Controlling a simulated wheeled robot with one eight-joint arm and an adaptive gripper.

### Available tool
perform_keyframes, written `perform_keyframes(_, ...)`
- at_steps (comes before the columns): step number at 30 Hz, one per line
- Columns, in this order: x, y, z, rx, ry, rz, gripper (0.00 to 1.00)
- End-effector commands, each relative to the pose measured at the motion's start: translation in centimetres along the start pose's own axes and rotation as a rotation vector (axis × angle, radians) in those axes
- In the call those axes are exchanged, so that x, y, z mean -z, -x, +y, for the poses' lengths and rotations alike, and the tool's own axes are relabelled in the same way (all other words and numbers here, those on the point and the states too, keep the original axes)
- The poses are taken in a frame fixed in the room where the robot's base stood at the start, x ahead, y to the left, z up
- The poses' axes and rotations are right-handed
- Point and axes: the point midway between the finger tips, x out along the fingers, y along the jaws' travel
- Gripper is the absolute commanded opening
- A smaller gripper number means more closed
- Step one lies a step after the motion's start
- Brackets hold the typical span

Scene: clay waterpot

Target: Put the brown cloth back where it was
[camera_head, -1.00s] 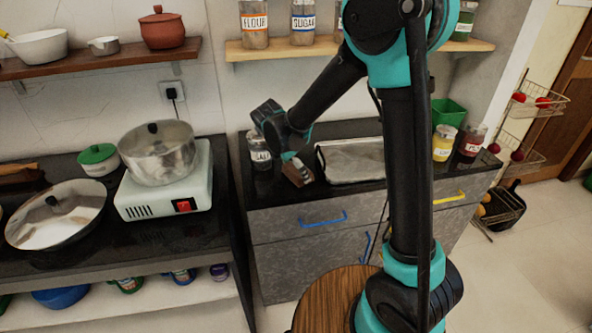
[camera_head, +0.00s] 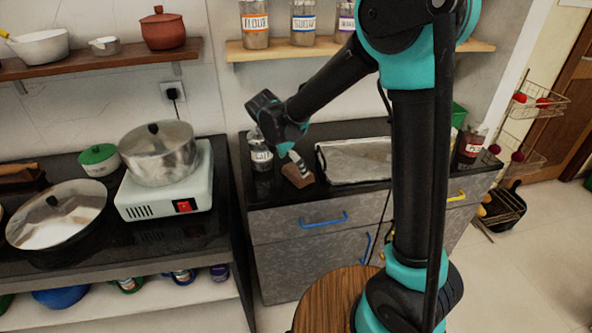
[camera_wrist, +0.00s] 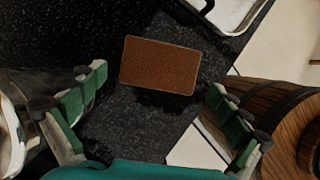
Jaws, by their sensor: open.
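The brown cloth (camera_head: 299,175) is a flat rectangle on the black counter top, between a labelled jar and a metal tray. In the wrist view the brown cloth (camera_wrist: 160,65) lies flat, tilted slightly, with its whole outline showing. My gripper (camera_head: 294,157) is just above the cloth in the head view. In the wrist view my gripper's fingers (camera_wrist: 156,84) are spread wide on both sides, with nothing between them, and the cloth lies beyond them.
A labelled jar (camera_head: 261,155) stands close left of the cloth. A metal tray (camera_head: 357,158) lies to its right. The counter's front edge is near the cloth. A wooden barrel (camera_wrist: 265,100) shows at right in the wrist view.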

Motion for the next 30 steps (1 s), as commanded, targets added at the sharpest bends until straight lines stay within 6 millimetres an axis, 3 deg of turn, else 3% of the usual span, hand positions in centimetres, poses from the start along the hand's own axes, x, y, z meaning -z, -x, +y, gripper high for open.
perform_keyframes(9,0.0,6.3,0.0,0.0,0.002,0.0,1.0)
perform_keyframes(16,0.0,8.4,0.0,0.0,0.0,0.0,1.0)
perform_keyframes(23,-0.7,8.2,-0.7,-0.001,-0.046,0.008,1.0)
perform_keyframes(26,-2.5,6.8,-2.8,-0.003,-0.199,0.037,1.0)
perform_keyframes(30,-5.8,3.5,-8.3,-0.008,-0.589,0.106,1.0)
